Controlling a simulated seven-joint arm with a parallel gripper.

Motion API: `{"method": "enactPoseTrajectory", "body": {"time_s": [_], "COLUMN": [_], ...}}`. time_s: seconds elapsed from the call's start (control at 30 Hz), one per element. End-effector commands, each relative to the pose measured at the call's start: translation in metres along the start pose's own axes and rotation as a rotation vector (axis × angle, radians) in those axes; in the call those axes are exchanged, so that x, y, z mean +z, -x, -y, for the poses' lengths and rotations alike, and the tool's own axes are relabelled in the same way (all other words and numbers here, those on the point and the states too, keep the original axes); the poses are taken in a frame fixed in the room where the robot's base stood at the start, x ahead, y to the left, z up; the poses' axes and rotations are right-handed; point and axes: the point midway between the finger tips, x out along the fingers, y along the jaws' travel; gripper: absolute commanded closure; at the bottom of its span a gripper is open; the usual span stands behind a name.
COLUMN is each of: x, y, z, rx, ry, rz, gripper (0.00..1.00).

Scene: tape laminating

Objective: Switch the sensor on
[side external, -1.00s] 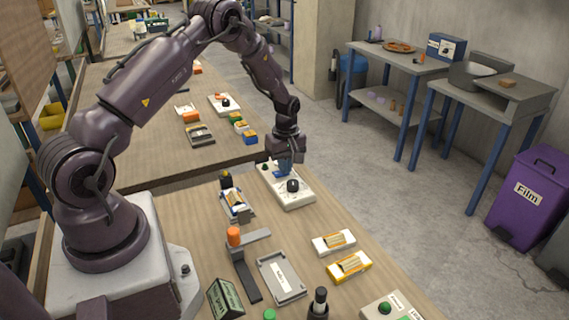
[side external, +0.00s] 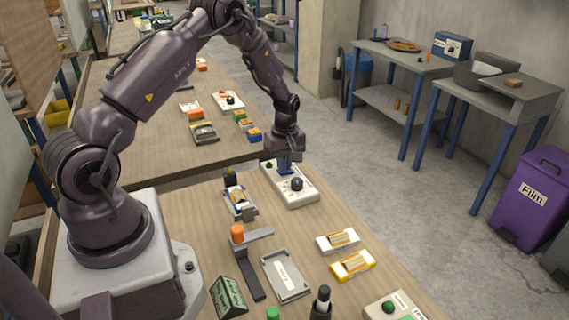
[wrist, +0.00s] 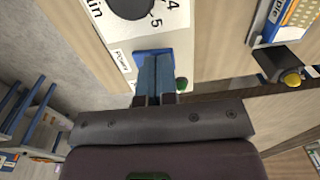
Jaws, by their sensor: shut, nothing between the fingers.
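A white box (side external: 290,197) with a black dial knob stands at the far end of the near table. The wrist view shows the dial (wrist: 130,5) with numbers around it, a small label that seems to read "Power", a blue switch plate (wrist: 137,56) and a green lamp or button (wrist: 181,84). I cannot tell whether this box is the sensor. My gripper (side external: 285,172) points down at the box's far end, its fingers together and empty. In the wrist view the fingertips (wrist: 155,58) are over the blue plate and hide part of it. I cannot tell whether they touch it.
A small device with a yellow-and-blue pack (side external: 238,199) stands just left of the box. An orange-topped post (side external: 237,234), a grey tray (side external: 285,277) and two small packs (side external: 345,250) are nearer. Another box with a green button (side external: 388,306) is at the front right.

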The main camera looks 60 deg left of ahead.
Motion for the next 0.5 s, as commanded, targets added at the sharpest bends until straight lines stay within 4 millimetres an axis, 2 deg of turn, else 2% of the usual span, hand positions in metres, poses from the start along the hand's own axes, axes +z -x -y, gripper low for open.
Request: {"method": "enactPoseTrajectory", "body": {"time_s": [0.17,0.5], "x": [0.000,0.000], "y": [0.015,0.090], "z": [-0.003,-0.012], "rx": [0.004,0.005], "ry": [0.000,0.000], "rz": [-0.002,-0.002], "gripper": [1.00,1.00]}}
